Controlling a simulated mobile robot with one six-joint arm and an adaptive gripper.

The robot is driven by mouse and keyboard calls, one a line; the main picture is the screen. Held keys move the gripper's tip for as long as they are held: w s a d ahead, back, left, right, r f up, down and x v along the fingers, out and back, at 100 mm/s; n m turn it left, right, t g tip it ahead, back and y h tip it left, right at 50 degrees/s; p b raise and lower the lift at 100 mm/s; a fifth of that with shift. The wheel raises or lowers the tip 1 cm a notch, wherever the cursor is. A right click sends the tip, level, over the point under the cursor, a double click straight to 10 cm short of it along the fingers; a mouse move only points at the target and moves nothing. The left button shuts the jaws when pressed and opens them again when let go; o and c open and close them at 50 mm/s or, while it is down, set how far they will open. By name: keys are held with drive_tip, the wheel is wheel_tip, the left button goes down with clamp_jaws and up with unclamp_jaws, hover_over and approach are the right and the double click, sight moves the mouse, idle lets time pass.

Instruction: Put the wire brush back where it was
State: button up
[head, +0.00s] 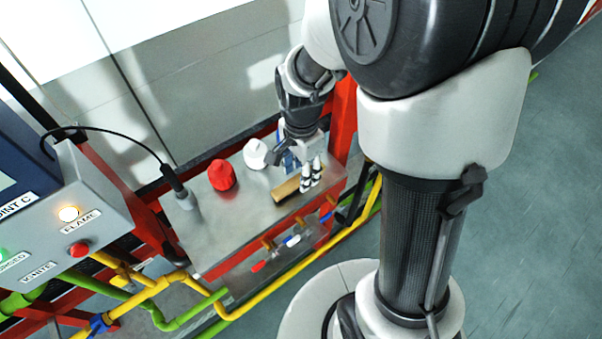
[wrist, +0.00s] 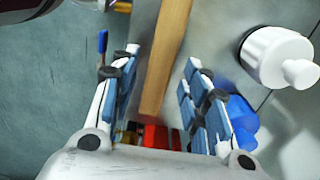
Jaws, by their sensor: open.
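The wire brush (head: 286,191) shows as a wooden bar on the grey metal shelf (head: 240,218), near its right end. It also shows in the wrist view (wrist: 166,58) as a long wooden bar running up between my fingers. I cannot make out its bristles. My gripper (head: 311,174) is open, with its fingertips at the right end of the bar. In the wrist view my gripper (wrist: 161,60) has one finger on each side of the wood, with gaps showing. I cannot tell its exact height above the shelf.
A red cap-shaped object (head: 222,175) and a white one (head: 255,154) stand behind the brush. A blue object (wrist: 242,115) is close to my right finger. A probe with a black cable (head: 178,188) stands at the shelf's left. Coloured handles (head: 292,240) and yellow pipes (head: 262,291) run along the front.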

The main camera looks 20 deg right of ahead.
drive_tip(key=s+r+n+t+p, duration=0.1)
drive_tip(key=s+r+n, duration=0.2)
drive_tip(key=r, duration=0.5)
drive_tip(key=s+r+n+t+p, duration=0.1)
drive_tip(key=s+r+n, duration=0.1)
drive_tip(key=r, duration=0.6)
drive_tip(key=s+r+n+t, duration=0.2)
drive_tip(key=s+r+n, duration=0.2)
drive_tip(key=s+n, duration=0.5)
drive_tip(key=shift+s+a+r+t, duration=0.25)
drive_tip(key=shift+s+t, duration=0.05)
drive_tip(key=shift+s, duration=0.35)
drive_tip(key=shift+f, duration=0.1)
wheel_tip(320, 180, down, 2)
drive_tip(key=shift+f+b, duration=0.25)
drive_tip(key=shift+b, duration=1)
